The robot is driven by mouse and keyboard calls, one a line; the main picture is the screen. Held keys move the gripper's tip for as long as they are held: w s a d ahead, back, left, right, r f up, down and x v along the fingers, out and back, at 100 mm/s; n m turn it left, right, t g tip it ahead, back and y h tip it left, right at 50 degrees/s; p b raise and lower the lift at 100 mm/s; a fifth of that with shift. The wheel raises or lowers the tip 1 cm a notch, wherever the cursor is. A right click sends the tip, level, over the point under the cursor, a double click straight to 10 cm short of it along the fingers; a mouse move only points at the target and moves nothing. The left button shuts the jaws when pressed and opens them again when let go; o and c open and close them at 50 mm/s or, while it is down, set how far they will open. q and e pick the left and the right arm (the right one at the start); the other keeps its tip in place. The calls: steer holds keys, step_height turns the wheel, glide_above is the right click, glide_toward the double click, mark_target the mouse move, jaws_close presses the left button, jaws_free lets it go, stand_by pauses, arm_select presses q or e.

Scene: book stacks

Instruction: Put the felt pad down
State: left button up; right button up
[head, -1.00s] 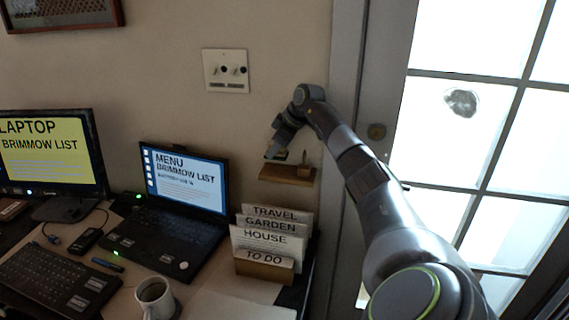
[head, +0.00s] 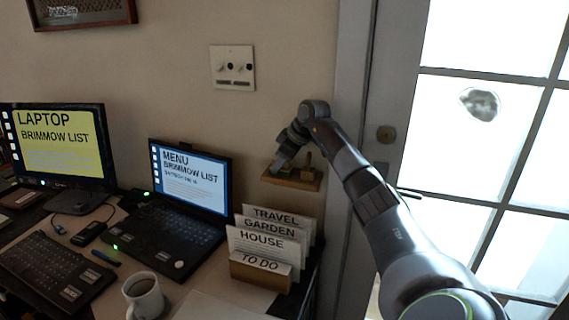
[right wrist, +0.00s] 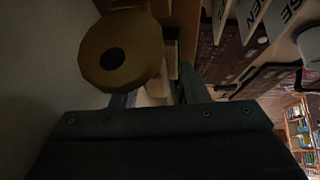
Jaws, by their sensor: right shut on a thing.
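My right gripper (head: 284,164) is at the small wooden wall shelf (head: 297,184), its tips just over or at the left part of the shelf top. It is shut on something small. In the right wrist view a pale piece (right wrist: 158,88) shows between the fingers (right wrist: 156,98); it may be the felt pad, but the view is dark and I cannot tell its full shape. In the head view the fingers mostly hide it. Whether it touches the shelf cannot be told. My left gripper is not in view.
A small wooden post (head: 307,167) stands on the shelf, right of the gripper. A round brass-coloured thing (right wrist: 118,50) is close in the wrist view. Below is a card holder (head: 259,271); a laptop (head: 184,233) and mug (head: 145,298) stand on the desk.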

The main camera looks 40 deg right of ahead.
steer(key=shift+w+a+f, duration=0.15)
steer(key=shift+w+a, duration=0.05)
steer(key=shift+a, duration=0.05)
steer(key=o, duration=1)
steer(key=shift+s+d, duration=0.15)
steer(key=shift+d, duration=0.05)
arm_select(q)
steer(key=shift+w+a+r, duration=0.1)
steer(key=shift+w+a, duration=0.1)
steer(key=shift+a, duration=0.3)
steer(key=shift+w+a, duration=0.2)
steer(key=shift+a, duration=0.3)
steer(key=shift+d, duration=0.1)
arm_select(e)
steer(key=shift+a, duration=0.1)
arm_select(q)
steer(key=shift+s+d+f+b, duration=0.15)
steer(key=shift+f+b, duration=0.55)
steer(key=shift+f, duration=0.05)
arm_select(e)
steer(key=v, duration=1.2)
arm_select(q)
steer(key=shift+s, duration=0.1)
